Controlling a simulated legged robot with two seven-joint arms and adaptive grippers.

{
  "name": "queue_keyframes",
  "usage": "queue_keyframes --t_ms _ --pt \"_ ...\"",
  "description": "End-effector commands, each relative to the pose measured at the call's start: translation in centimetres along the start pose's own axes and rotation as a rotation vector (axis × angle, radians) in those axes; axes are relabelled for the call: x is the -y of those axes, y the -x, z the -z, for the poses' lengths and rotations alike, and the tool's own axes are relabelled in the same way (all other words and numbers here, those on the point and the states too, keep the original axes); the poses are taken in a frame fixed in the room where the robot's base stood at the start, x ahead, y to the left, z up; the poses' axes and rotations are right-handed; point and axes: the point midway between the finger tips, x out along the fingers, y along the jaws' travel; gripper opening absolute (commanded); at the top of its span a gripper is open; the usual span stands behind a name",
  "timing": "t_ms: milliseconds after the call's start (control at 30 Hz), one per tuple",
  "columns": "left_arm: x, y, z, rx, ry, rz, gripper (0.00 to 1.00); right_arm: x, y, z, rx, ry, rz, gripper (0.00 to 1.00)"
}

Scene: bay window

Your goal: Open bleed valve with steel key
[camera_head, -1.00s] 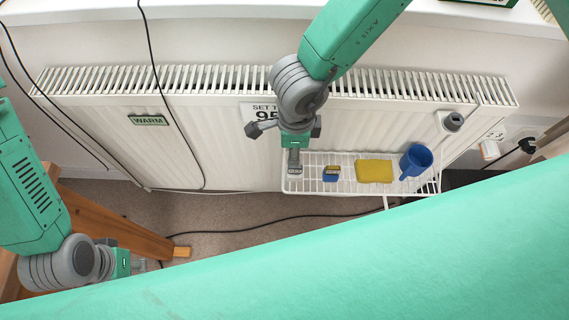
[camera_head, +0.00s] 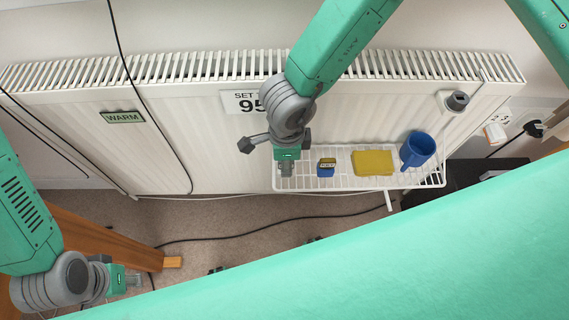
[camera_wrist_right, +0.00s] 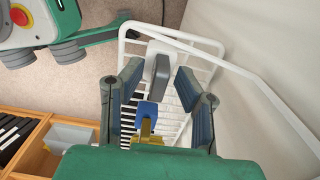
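A grey upright block (camera_wrist_right: 161,72) stands at the left end of the white wire rack (camera_head: 352,183). I cannot tell whether it carries the steel key. My right gripper (camera_head: 287,180) is over that end, open, its fingertips on either side of the block with gaps in the wrist view. A small blue block (camera_head: 326,170) with a brass piece on it is to its right; in the wrist view the brass piece (camera_wrist_right: 146,132) shows nearer. A round grey fitting (camera_head: 458,101) is at the radiator's upper right, possibly the bleed valve. My left gripper (camera_head: 134,280) hangs lower left, away from everything; its fingers are unclear.
The white radiator (camera_head: 200,130) fills the wall behind the rack. Black cables hang at left. A wooden piece (camera_head: 100,235) is near my left arm.

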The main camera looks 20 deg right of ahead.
Motion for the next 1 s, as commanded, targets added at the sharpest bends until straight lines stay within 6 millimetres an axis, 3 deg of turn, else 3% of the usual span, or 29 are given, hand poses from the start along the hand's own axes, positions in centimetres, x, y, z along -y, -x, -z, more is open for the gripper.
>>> queue_keyframes --t_ms 133,233,1000 --pt "-0.03 0.03 0.00 0.000 -0.001 0.000 0.19 -0.03 0.05 -0.11 -0.002 -0.001 0.000 0.29" --pt "-0.03 0.03 0.00 0.000 -0.001 0.000 0.19 -0.05 0.06 -0.17 -0.003 -0.001 0.001 0.00" --pt "-0.01 0.80 0.04 0.000 -0.001 0.000 0.19 -0.12 0.75 -0.62 0.006 0.002 0.000 0.00"
